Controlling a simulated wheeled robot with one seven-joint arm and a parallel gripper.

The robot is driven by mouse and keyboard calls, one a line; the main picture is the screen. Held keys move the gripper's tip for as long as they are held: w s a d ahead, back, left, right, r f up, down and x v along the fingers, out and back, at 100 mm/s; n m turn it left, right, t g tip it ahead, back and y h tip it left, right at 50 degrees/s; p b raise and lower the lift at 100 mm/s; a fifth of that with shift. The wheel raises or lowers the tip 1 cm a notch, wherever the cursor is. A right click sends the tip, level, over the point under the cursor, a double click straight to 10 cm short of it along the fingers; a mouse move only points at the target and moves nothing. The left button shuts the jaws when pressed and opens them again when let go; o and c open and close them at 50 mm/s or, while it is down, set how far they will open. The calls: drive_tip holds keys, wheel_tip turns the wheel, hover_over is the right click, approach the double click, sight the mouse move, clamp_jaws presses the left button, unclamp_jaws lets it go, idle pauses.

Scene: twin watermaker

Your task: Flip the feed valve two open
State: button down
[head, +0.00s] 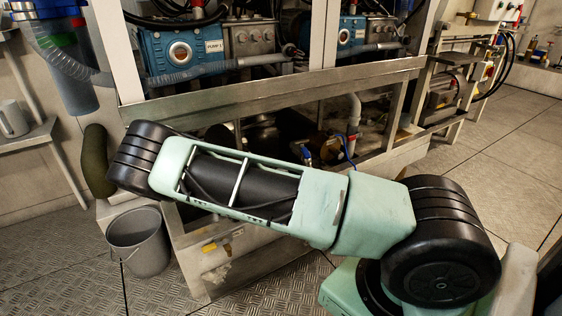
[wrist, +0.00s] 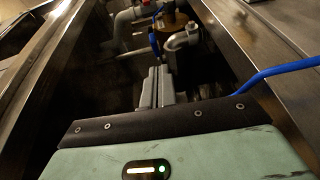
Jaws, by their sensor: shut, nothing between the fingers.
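My gripper (wrist: 157,70) shows in the wrist view, with its two grey fingers together and nothing between them. A blue valve lever (wrist: 153,41) stands just beyond the fingertips; I cannot tell whether they touch. No label is readable, so I cannot tell which of these is feed valve two. In the head view a small blue handle (head: 305,153) shows low inside the frame, just above my arm. My gripper is hidden there behind my arm.
A grey pipe elbow (wrist: 184,39) and a brass-coloured body (wrist: 173,19) sit right beside the lever. Metal rails (wrist: 235,50) flank the narrow gap. A blue hose (wrist: 277,72) crosses at the right. A grey bucket (head: 139,243) stands on the floor at left.

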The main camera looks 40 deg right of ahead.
sight(307, 156)
drive_tip(key=w+d+t+b, duration=0.1)
drive_tip(key=w+d+b, duration=0.2)
drive_tip(key=d, duration=0.6)
drive_tip(key=shift+d+n+b, duration=0.3)
drive_tip(key=shift+d+b, duration=0.05)
drive_tip(key=shift+b, duration=0.15)
drive_tip(key=shift+s+r+p, duration=0.15)
drive_tip(key=shift+p, duration=0.15)
drive_tip(key=s+d+p, duration=0.1)
drive_tip(key=p, duration=0.2)
drive_tip(key=s+d+p, duration=0.1)
drive_tip(key=p, duration=0.3)
drive_tip(key=shift+s+r, duration=0.2)
drive_tip(key=shift+r, duration=0.05)
drive_tip(key=shift+s+d+f+p, duration=0.25)
drive_tip(key=shift+f+p, duration=0.05)
drive_tip(key=shift+p, duration=0.45)
drive_tip(key=shift+s, duration=0.1)
